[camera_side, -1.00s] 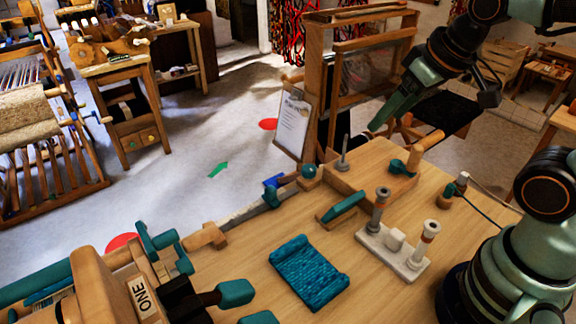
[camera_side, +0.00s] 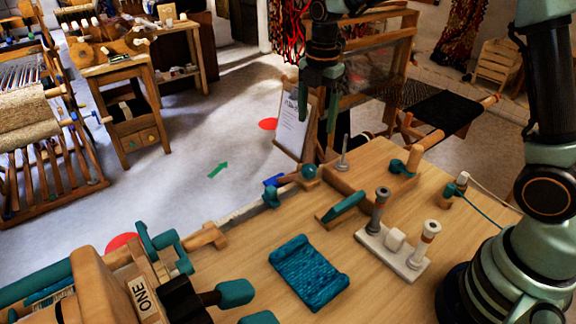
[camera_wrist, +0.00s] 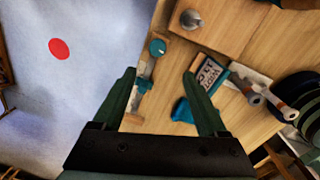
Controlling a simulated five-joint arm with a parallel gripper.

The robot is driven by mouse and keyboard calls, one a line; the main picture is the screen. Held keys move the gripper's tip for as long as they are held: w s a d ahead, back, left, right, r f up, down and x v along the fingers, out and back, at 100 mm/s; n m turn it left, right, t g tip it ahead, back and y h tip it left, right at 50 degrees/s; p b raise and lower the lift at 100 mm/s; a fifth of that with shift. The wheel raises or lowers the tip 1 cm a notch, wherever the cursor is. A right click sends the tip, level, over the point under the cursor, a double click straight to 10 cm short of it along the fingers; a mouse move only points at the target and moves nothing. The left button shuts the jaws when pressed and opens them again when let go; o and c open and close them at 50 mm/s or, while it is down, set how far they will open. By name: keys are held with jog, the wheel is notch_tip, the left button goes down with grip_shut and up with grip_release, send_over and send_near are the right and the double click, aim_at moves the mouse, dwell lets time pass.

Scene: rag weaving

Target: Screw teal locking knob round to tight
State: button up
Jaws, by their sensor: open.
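A round teal knob (camera_side: 309,171) sits at the far end of the wood-and-metal bar along the table's left edge. It also shows in the wrist view (camera_wrist: 157,47), ahead of my fingertips and between their lines. My gripper (camera_side: 320,88) points down, high above the back left of the table, well clear of the knob. In the wrist view my gripper (camera_wrist: 159,72) has its two green fingers spread wide with nothing between them. I cannot tell how tight the knob is.
A wooden block (camera_side: 372,160) with an upright grey peg (camera_side: 343,154) stands just right of the knob. A white holder (camera_side: 405,267) with spools, a teal woven cloth (camera_side: 310,272) and a teal-handled tool (camera_side: 344,206) lie nearer. A clipboard (camera_side: 293,122) stands behind.

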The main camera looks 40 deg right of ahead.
aim_at(309, 167)
jog(key=f, duration=0.4)
jog(key=f+n, duration=0.1)
jog(key=f, duration=0.4)
jog(key=w+f+n, duration=0.1)
jog(key=f, duration=0.4)
jog(key=shift+w+a+f, duration=0.1)
grip_shut()
